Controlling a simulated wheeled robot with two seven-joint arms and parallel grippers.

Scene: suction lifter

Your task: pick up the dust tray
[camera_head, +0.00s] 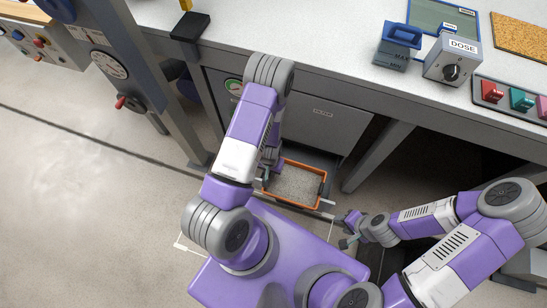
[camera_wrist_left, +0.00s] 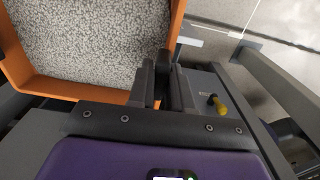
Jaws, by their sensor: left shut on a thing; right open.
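The dust tray (camera_head: 289,203) is an orange-rimmed box filled with grey granular dust, low in front of the cabinet under the bench. In the left wrist view its orange wall (camera_wrist_left: 68,88) and speckled contents fill the upper left. My left gripper (camera_head: 268,172) reaches down to the tray's left side, partly hidden by its own arm. In the left wrist view its fingers (camera_wrist_left: 166,72) are shut on the tray's wall. Whether the tray is clear of the floor cannot be told. My right gripper (camera_head: 347,228) is open and empty, to the right of the tray.
The grey cabinet (camera_head: 318,128) stands behind the tray, with a bench leg (camera_head: 375,158) to its right. A grey column with a gauge (camera_head: 109,64) stands left. The bench top carries a DOSE box (camera_head: 452,61), a blue-topped container (camera_head: 398,47) and switches. Floor at left is clear.

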